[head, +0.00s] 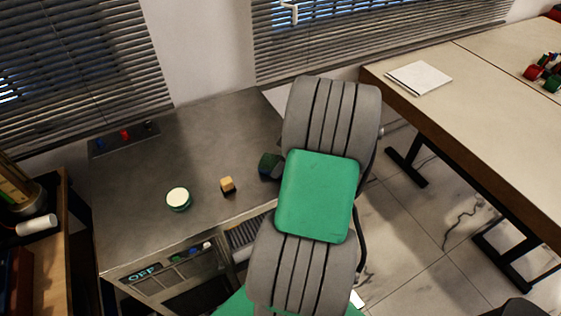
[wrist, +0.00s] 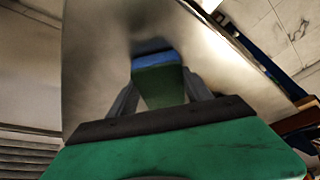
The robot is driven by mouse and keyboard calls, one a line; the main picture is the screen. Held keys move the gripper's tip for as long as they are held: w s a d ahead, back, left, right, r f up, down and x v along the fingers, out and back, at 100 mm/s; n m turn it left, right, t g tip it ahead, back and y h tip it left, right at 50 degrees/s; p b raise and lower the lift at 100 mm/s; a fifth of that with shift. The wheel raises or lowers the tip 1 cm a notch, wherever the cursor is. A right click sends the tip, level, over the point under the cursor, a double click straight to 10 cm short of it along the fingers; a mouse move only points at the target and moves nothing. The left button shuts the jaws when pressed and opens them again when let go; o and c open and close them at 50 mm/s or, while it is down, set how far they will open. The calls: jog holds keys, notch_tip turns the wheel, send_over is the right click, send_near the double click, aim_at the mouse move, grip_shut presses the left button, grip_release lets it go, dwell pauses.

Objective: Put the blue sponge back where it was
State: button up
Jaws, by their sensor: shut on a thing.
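The blue sponge (wrist: 155,60) has a blue face and a green body. In the wrist view my gripper (wrist: 160,88) is shut on it, with one finger on each side. In the head view a dark green and blue block, which looks like the same sponge (head: 267,164), shows beside my arm at the right part of the grey metal bench top (head: 215,130). My arm hides the gripper fingers there. I cannot tell whether the sponge touches the bench or hangs just above it.
A round white-topped green tin (head: 178,199) and a small wooden block with a dark base (head: 228,185) stand on the bench. A strip with coloured knobs (head: 124,138) lies at the back left. The back middle of the bench is clear.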

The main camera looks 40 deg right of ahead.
jog(key=shift+f, duration=0.25)
jog(key=o, duration=1.2)
jog(key=shift+r, duration=0.1)
